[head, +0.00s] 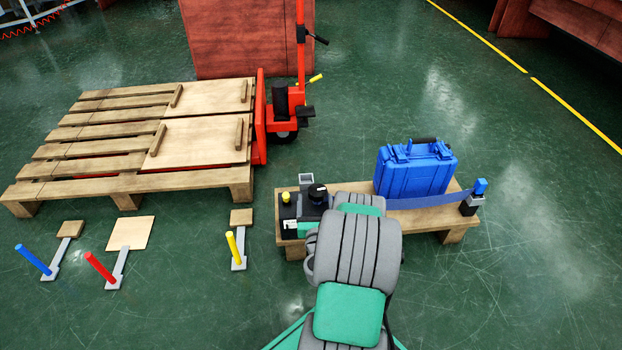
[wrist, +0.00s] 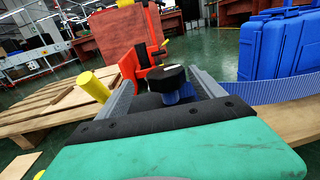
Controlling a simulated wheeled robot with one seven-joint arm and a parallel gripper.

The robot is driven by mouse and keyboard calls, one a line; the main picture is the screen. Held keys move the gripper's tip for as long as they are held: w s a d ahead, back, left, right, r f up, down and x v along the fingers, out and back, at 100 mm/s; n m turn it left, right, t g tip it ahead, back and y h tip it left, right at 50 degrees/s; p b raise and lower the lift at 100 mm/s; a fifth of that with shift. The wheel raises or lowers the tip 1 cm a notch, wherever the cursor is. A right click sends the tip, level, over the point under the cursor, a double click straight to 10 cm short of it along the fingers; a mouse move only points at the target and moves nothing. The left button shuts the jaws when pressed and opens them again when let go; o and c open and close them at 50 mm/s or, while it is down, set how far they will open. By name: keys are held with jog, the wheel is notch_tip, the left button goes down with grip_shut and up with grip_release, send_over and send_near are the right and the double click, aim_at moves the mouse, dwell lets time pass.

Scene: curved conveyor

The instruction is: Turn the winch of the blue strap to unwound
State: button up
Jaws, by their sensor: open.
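The winch with a black round knob (head: 318,193) stands at the left end of a low wooden bench. In the wrist view the knob (wrist: 168,76) has a white mark on top and blue strap wound beneath it. The blue strap (head: 428,201) runs in front of a blue case to a blue-topped post (head: 479,188) at the bench's right end; it also shows in the wrist view (wrist: 265,90). My gripper (wrist: 162,76) is open, one grey finger on each side of the knob. Whether the fingers touch it is unclear. My arm partly hides the winch in the head view.
The blue case (head: 412,168) stands on the bench (head: 405,226) behind the strap. A yellow knob (head: 286,197) is just left of the winch. A pallet (head: 108,184) with a red lift truck (head: 282,105) lies to the left. Colored levers (head: 236,250) stand on the floor; the right floor is clear.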

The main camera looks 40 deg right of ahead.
aim_at(317, 185)
jog(key=x, duration=0.5)
jog(key=shift+s+d+r, duration=0.1)
jog(key=shift+d, duration=0.35)
jog(key=shift+p+x, duration=0.4)
jog(key=shift+x, duration=0.65)
jog(key=shift+c, duration=0.2)
jog(key=c, duration=1.3)
jog(key=shift+f+n+t+y+b, duration=0.2)
jog(key=shift+n+t+y+b, duration=0.15)
jog(key=shift+b, duration=0.35)
